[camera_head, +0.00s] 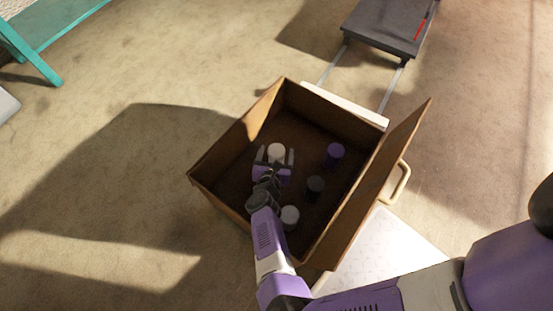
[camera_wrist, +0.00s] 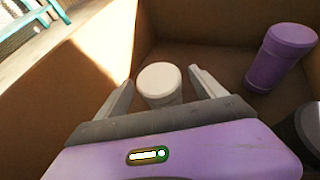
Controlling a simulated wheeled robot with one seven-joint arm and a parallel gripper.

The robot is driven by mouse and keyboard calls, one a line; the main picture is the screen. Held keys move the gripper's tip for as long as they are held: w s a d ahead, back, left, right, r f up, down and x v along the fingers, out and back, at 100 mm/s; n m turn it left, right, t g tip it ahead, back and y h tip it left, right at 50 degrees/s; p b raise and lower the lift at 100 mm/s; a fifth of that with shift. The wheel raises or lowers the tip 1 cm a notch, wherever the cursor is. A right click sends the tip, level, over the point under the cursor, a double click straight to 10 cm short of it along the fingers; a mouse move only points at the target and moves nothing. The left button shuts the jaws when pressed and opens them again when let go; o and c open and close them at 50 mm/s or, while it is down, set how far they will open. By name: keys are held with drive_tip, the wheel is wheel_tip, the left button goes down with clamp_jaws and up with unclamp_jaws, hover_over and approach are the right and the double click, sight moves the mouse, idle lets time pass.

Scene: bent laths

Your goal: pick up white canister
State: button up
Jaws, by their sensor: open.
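A white canister (camera_head: 276,151) stands upright inside a brown open box (camera_head: 228,151), toward its back left part. My gripper (camera_head: 275,157) reaches down into the box and is open, with a finger on each side of this canister. In the wrist view the canister (camera_wrist: 159,83) shows between and slightly beyond the two fingertips (camera_wrist: 160,85); its lower part is hidden by my gripper. I cannot tell whether either finger touches it.
A purple canister (camera_head: 334,152) and a dark grey canister (camera_head: 315,186) stand to the right in the box. The box walls rise around my gripper, and a raised lid or door with a handle (camera_head: 402,183) leans out on the right. A dark table (camera_head: 385,25) stands behind.

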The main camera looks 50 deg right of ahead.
drive_tip(key=shift+w+d+f, duration=0.2)
drive_tip(key=shift+d, duration=0.1)
drive_tip(key=c, duration=1.7)
drive_tip(key=shift+r, duration=0.1)
